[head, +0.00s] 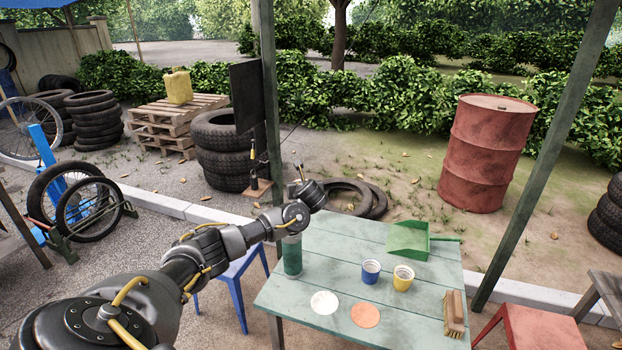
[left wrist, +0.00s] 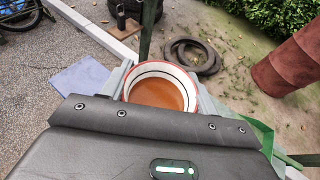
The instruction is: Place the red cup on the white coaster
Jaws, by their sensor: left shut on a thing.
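The white coaster (head: 324,302) lies bare on the front left of the green table, with an orange coaster (head: 365,315) to its right. My left gripper (head: 311,194) is above the table's back left edge, away from the white coaster. In the left wrist view the red cup (left wrist: 160,92) shows just beyond the gripper body, with a red rim, a white inner band and an orange-brown inside. My right gripper is not in view.
A green cylinder (head: 292,257) stands at the table's left edge under my left forearm. A blue cup (head: 371,271) and a yellow cup (head: 403,278) stand mid-table. A green dustpan (head: 408,240) lies behind them, and a brush (head: 454,313) lies at right.

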